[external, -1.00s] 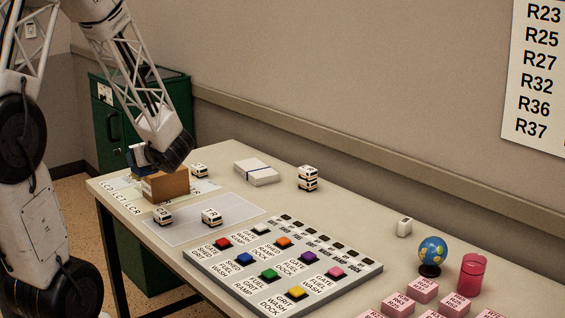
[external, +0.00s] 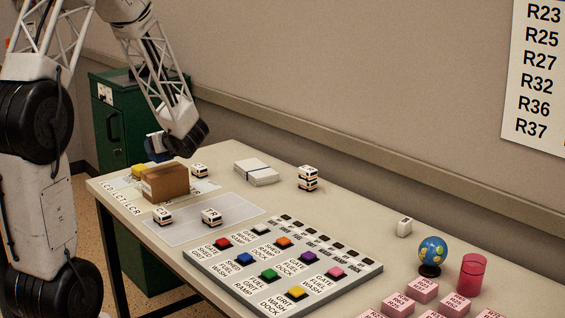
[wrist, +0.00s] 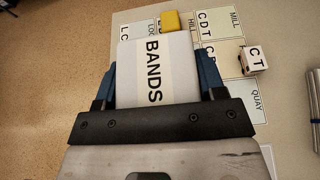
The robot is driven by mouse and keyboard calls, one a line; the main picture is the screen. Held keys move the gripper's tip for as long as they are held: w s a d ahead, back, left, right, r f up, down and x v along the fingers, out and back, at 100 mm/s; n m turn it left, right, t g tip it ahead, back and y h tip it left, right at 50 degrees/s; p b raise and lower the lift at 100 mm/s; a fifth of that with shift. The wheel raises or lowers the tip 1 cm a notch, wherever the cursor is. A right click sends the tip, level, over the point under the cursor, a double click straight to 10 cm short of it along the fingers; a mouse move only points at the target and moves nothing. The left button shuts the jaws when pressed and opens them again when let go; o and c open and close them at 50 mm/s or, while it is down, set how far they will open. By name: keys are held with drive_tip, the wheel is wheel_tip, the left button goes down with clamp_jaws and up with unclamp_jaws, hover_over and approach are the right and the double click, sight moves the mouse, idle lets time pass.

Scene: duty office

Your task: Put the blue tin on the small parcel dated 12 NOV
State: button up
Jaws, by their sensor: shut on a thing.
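My gripper (external: 157,150) hangs above the far left end of the table, behind a brown box (external: 165,182). In the wrist view my gripper (wrist: 156,62) is shut on a pale box (wrist: 178,58) with a cream strip reading BANDS. The held box is between two dark blue side pieces, which look like my fingers. I cannot make out a separate blue tin. No parcel with a readable 12 NOV date shows; the brown box shows no legible writing.
A button panel (external: 270,270) fills the table's front middle.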

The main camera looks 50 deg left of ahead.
sight(163, 154)
drive_tip(key=shift+w+a, duration=0.55)
drive_tip(key=shift+w, duration=0.1)
drive_tip(key=shift+f, duration=0.1)
drive_tip(key=shift+f, duration=1.7)
drive_tip(key=shift+f, duration=0.15)
drive_tip(key=o, duration=1)
drive_tip(key=shift+r, duration=0.2)
drive_tip(key=shift+v, duration=6)
